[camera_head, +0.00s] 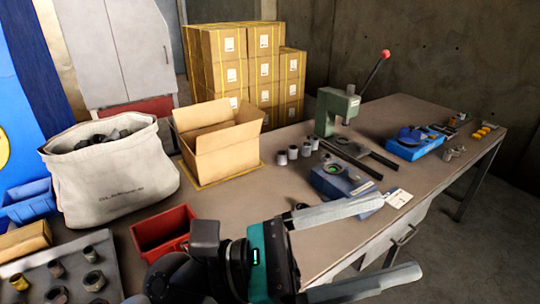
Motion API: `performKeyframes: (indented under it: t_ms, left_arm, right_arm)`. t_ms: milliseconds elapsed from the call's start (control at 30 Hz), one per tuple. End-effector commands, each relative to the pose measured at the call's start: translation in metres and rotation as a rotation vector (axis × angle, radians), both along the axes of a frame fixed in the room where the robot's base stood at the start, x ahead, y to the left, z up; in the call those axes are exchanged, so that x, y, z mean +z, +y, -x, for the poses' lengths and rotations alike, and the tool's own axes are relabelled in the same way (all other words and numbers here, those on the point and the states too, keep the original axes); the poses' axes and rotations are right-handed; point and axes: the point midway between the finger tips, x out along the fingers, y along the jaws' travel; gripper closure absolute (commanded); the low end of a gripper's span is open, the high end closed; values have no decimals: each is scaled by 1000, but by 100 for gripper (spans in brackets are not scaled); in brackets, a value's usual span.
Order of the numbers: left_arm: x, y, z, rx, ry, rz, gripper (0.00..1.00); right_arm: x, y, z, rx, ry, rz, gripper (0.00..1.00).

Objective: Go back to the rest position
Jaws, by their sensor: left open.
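My left gripper (400,238) reaches in from the bottom of the head view, over the front edge of the workbench (235,203). Its two long grey fingers are spread wide apart, with nothing between them. The upper finger passes in front of the lower part of a blue box-shaped device (340,180) on the bench; I cannot tell whether they touch. My right gripper is not in view.
A green press (330,112) with a red-knobbed lever, an open cardboard box (217,145), a grey fabric bag (108,180) and a red bin (160,232) stand on the bench. A blue tray (415,148) lies right. The floor beyond the bench's front right looks clear.

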Motion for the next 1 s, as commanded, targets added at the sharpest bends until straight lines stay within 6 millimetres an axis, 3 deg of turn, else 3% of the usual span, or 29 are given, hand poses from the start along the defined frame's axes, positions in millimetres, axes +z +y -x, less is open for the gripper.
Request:
performKeyframes:
  t_ms: [100,167,267,367,500,667,767,933,967,1000]
  left_arm:
    - [28,28,-35,94,307,241,13]
    - [34,46,-55,138,462,361,13]
    - [33,81,-88,209,718,561,13]
    - [15,118,-117,278,975,765,13]
    - [-34,170,-144,380,1324,1056,13]
    - [-114,218,-146,515,1699,1397,13]
    - [-170,240,-129,615,1915,1616,13]
    - [-253,260,-75,821,2214,1974,13]
    - [-264,261,-63,-853,-2237,-2016,13]
    - [-278,262,-49,-851,-2154,-1965,13]
  right_arm:
    - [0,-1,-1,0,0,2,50]
    - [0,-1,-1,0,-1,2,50]
    - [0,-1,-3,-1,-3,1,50]
    - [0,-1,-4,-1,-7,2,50]
    - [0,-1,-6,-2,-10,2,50]
    - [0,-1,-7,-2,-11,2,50]
    - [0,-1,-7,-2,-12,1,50]
    - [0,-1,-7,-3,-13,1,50]
    - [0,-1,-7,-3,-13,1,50]
    - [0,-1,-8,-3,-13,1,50]
